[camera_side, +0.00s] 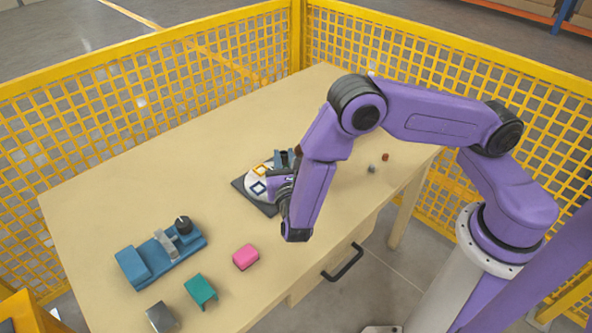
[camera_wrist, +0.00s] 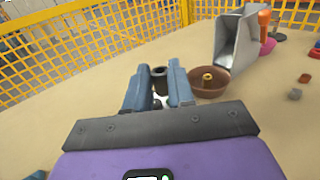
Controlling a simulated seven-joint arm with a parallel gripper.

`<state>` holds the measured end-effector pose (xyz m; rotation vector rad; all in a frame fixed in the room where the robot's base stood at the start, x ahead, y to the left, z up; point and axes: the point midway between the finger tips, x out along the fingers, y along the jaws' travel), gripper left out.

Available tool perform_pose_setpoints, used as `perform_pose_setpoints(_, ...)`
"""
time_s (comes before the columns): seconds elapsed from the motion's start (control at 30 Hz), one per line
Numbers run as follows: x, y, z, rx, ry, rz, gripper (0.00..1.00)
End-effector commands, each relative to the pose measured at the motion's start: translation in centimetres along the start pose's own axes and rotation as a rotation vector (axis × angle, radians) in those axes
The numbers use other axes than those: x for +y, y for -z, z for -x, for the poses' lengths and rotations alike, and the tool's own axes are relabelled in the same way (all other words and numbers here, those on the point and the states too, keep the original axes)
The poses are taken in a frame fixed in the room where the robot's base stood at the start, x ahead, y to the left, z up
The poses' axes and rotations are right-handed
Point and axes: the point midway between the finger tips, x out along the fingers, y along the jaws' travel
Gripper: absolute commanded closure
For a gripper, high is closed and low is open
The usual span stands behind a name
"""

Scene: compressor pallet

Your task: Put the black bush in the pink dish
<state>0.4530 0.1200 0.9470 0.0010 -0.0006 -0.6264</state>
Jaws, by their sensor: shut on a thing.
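My gripper (camera_wrist: 160,86) is shut, its two blue-grey fingers around a dark ring-shaped part that looks like the black bush (camera_wrist: 159,71), at the fingertips in the wrist view. In the side view the fingers (camera_side: 285,159) show beyond my arm, and the bush cannot be made out there. A pink rounded thing, perhaps the pink dish (camera_wrist: 268,47), shows only in part behind a grey metal scoop, to the right of and beyond my gripper. My arm hides that area in the side view.
A brown bowl (camera_wrist: 208,87) with a brass part stands right of my fingers, before the grey scoop (camera_wrist: 236,42). A round fixture (camera_side: 258,172) lies below my gripper. A blue fixture (camera_side: 137,266), pink block (camera_side: 246,257) and green part (camera_side: 200,291) lie nearer. Left table is clear.

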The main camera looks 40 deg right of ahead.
Motion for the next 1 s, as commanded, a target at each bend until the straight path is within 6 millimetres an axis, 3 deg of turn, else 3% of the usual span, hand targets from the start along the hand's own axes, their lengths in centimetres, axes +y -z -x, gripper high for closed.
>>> perform_pose_setpoints(0.27,-1.5,-4.8,-2.4,-0.006,-0.071,-0.008,1.00)
perform_pose_setpoints(0.6,-6.2,-11.9,-5.5,-0.007,-0.221,-0.009,1.00)
perform_pose_setpoints(0.8,-9.0,-14.3,-6.0,-0.002,-0.290,-0.004,1.00)
perform_pose_setpoints(1.0,-10.3,-15.2,-6.0,0.000,-0.322,0.000,1.00)
